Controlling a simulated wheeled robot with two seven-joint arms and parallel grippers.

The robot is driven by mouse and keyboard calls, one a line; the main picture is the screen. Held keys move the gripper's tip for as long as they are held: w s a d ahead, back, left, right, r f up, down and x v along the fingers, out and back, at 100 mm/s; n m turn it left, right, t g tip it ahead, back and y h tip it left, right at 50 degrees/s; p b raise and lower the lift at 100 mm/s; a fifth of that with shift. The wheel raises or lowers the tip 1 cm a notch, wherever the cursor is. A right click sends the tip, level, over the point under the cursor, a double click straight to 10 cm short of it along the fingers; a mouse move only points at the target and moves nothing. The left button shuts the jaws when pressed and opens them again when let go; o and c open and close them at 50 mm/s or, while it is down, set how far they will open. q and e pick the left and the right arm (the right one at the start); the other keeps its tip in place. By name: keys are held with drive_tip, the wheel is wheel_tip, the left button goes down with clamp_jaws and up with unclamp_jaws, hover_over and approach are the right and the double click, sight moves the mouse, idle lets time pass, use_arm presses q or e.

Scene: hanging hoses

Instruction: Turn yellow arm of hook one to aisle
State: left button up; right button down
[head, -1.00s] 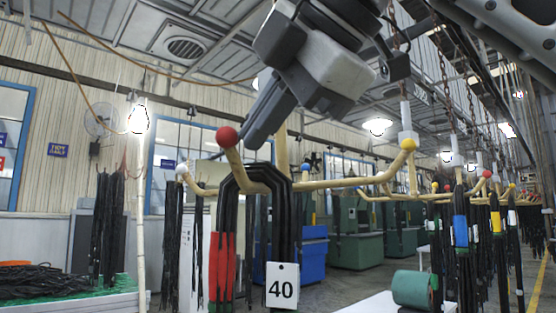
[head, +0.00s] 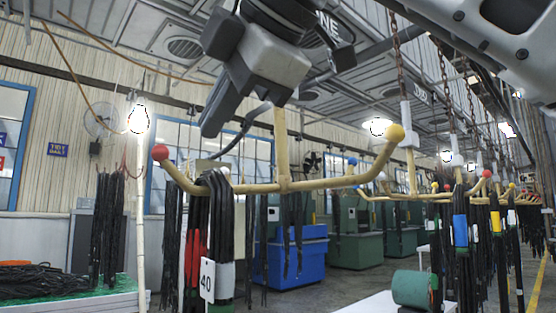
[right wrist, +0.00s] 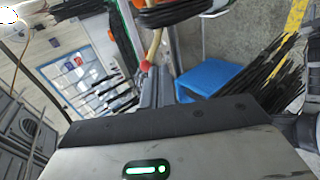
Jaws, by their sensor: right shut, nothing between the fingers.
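Hook one is the nearest hanging hook (head: 283,150), cream-coloured, with ball-tipped arms. Its yellow arm (head: 382,157) reaches right and bends up to a yellow ball. The red-tipped arm (head: 176,172) points left; its red ball also shows in the right wrist view (right wrist: 145,66). A white ball (head: 224,172) and a blue ball (head: 352,161) tip the other arms. Black hoses (head: 221,215) with a "40" tag hang on the left side. My right gripper (head: 212,125) is shut and empty, above and right of the red ball; I cannot tell whether it touches the hook. My left gripper is out of view.
More hooks with hoses (head: 462,230) hang in a row to the right, on chains. A green roll (head: 412,289) lies on a white surface at the front. A lit lamp (head: 139,120) hangs at left. Blue (head: 297,262) and green machines stand behind. Floor shows at right with a yellow line.

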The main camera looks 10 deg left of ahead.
drive_tip(key=shift+d+r, duration=1.65)
drive_tip(key=shift+r, duration=2.1)
drive_tip(key=s+d+b, duration=0.5)
drive_tip(key=s+d, duration=0.1)
drive_tip(key=d, duration=0.3)
drive_tip(key=shift+s+d+f, duration=0.2)
drive_tip(key=shift+s+d, duration=0.15)
drive_tip(key=shift+d, duration=0.05)
